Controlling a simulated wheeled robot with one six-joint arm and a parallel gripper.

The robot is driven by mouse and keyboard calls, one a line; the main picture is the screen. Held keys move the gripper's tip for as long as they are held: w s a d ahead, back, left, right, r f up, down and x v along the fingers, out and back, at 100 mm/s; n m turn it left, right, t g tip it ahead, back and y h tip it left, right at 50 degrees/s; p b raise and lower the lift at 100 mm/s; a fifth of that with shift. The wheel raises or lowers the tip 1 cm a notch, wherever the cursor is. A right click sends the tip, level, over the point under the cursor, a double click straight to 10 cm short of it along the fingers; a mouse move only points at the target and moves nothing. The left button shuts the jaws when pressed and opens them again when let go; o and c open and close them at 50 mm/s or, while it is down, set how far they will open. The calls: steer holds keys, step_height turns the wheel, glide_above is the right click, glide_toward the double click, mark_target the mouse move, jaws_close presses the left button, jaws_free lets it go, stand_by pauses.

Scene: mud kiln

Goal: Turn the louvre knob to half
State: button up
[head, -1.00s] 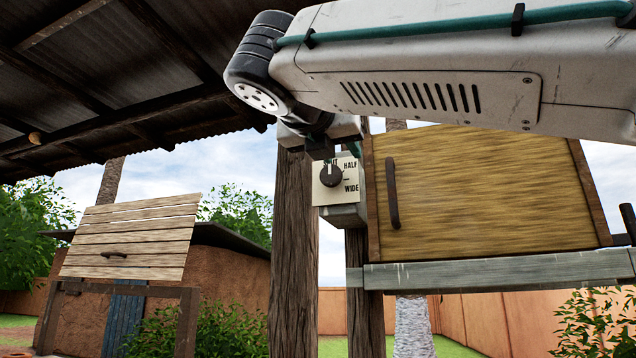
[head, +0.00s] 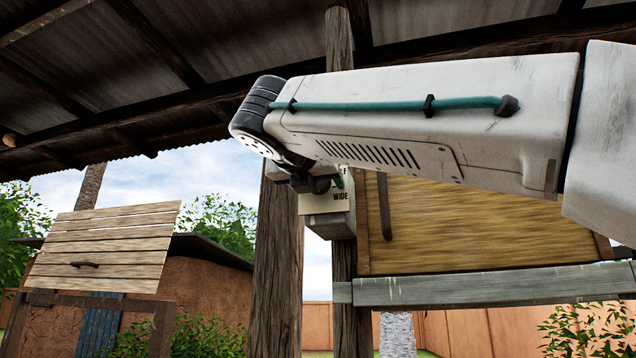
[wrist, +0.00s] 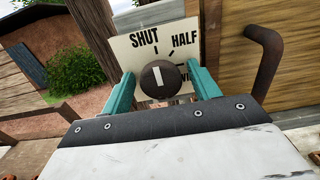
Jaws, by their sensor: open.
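The louvre knob (wrist: 161,80) is dark and round with a white pointer mark, on a pale dial plate (wrist: 150,50) lettered SHUT, HALF and a partly covered WIDE. The mark points up towards SHUT. My gripper (wrist: 160,72) is open, its two teal fingers on either side of the knob; I cannot tell whether they touch it. In the head view the dial box (head: 328,222) hangs on a wooden post, and my wrist hides SHUT and most of HALF.
A wooden cabinet door (head: 470,225) with a dark upright handle (head: 385,207) is close right of the dial. A thick post (head: 275,270) stands to its left. A slatted wooden panel (head: 105,245) is further left. A grey rail (head: 480,288) runs below the door.

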steer(key=shift+w+d, duration=0.1)
steer(key=shift+w, duration=0.15)
steer(key=shift+c, duration=0.3)
steer(key=c, duration=0.9)
steer(key=shift+o, duration=0.2)
steer(key=shift+m, duration=0.4)
steer(key=m, duration=0.3)
steer(key=shift+m, duration=2.4)
